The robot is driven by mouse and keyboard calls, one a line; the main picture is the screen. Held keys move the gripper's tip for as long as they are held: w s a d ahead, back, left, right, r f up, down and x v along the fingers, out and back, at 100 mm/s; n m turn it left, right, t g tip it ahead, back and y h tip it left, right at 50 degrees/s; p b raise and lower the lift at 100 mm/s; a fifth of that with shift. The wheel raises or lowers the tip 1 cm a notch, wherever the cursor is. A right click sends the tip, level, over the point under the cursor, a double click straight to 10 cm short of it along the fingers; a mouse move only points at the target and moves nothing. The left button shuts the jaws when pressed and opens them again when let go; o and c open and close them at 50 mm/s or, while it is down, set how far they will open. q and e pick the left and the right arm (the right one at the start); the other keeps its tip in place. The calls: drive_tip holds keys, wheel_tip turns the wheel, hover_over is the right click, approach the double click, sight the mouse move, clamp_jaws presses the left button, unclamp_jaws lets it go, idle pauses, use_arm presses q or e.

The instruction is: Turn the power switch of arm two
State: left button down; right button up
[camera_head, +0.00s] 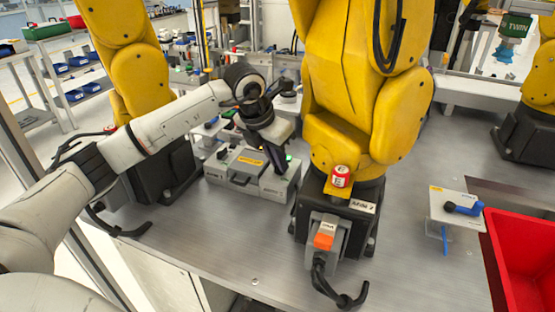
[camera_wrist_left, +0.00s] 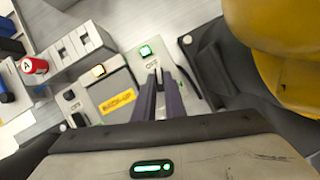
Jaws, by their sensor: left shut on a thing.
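The arm two robot (camera_head: 365,90) is the large yellow arm in the middle of the head view, on a black base with an "ARM 2" label (camera_head: 362,206). Left of its base stands a grey control box (camera_head: 222,170) with a yellow label. My left gripper (camera_head: 281,168) reaches down to the right end of this box. In the left wrist view my left gripper (camera_wrist_left: 166,78) has its narrow fingers together at a small dark switch beside an "OFF" mark and a green lit button (camera_wrist_left: 145,50). The fingers mostly hide the switch, so its turn angle cannot be told.
A red bin (camera_head: 525,265) stands at right. The front table is mostly clear.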

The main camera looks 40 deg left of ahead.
use_arm(q)
drive_tip(key=shift+n+y, duration=0.4)
drive_tip(key=shift+n, duration=0.7)
drive_tip(key=c, duration=1.8)
unclamp_jaws()
drive_tip(key=shift+r, duration=0.1)
drive_tip(key=b+v, duration=0.1)
drive_tip(key=v, duration=0.9)
drive_tip(key=shift+d+r, duration=0.1)
drive_tip(key=shift+d, duration=0.05)
